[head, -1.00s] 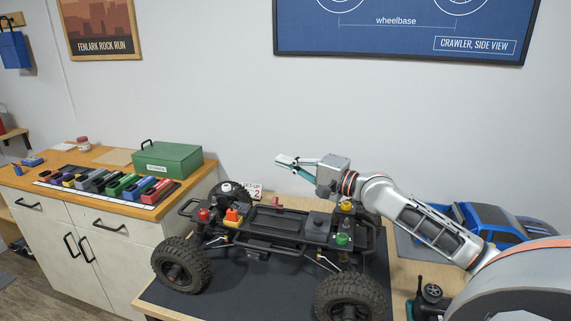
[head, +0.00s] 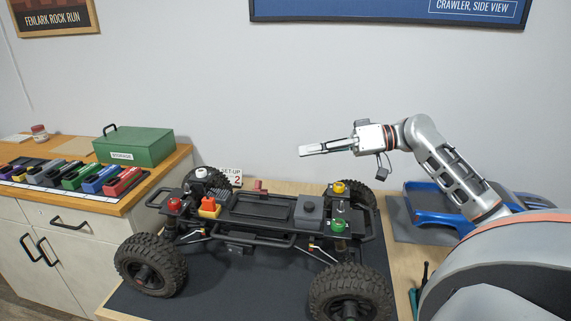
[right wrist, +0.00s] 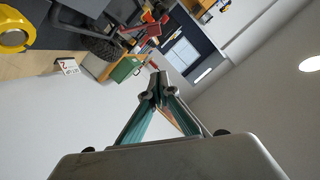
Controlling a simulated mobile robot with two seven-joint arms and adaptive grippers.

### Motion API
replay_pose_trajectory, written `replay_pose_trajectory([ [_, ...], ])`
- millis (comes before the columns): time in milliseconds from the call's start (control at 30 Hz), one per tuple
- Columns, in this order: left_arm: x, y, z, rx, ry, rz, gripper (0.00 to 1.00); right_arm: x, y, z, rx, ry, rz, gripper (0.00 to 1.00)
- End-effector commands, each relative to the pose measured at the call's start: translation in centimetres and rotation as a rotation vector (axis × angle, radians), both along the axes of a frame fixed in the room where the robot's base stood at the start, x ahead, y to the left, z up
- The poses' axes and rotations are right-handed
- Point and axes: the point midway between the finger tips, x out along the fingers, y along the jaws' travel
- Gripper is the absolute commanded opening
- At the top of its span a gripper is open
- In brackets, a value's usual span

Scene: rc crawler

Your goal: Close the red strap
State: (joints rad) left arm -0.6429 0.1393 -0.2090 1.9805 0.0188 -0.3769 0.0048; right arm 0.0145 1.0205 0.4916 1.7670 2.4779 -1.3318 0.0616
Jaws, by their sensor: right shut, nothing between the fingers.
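The red strap (head: 261,186) is a small red piece standing up at the far side of the crawler chassis (head: 268,222), near its middle. Its lower part is hidden behind the chassis. In the right wrist view a red piece (right wrist: 150,28) beside the dark chassis looks like the same strap. My right gripper (head: 304,151) is shut and empty, held in the air above and to the right of the strap, not touching it. Its closed fingertips also show in the right wrist view (right wrist: 158,82). My left gripper is not in view.
A red knob (head: 174,204), an orange block (head: 209,207), a yellow cap (head: 339,187) and a green cap (head: 338,225) top the chassis. A blue body shell (head: 430,200) lies at right. A green box (head: 135,146) stands on the left cabinet.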

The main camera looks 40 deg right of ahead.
Motion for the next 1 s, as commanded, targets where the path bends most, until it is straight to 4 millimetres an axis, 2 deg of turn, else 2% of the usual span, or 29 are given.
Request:
replay_pose_trajectory([
  [300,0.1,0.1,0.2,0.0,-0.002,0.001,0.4,3.4,3.9,-0.8,0.003,-0.001,0.002,0.0],
  [600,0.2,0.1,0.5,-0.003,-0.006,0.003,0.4,6.1,6.9,-1.6,0.003,-0.001,-0.001,0.0],
  [733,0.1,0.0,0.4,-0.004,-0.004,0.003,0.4,5.6,7.6,-3.2,0.003,0.005,-0.001,0.0],
  [1000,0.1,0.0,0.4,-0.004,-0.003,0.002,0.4,4.8,8.5,-5.0,0.003,0.004,-0.002,0.0],
])
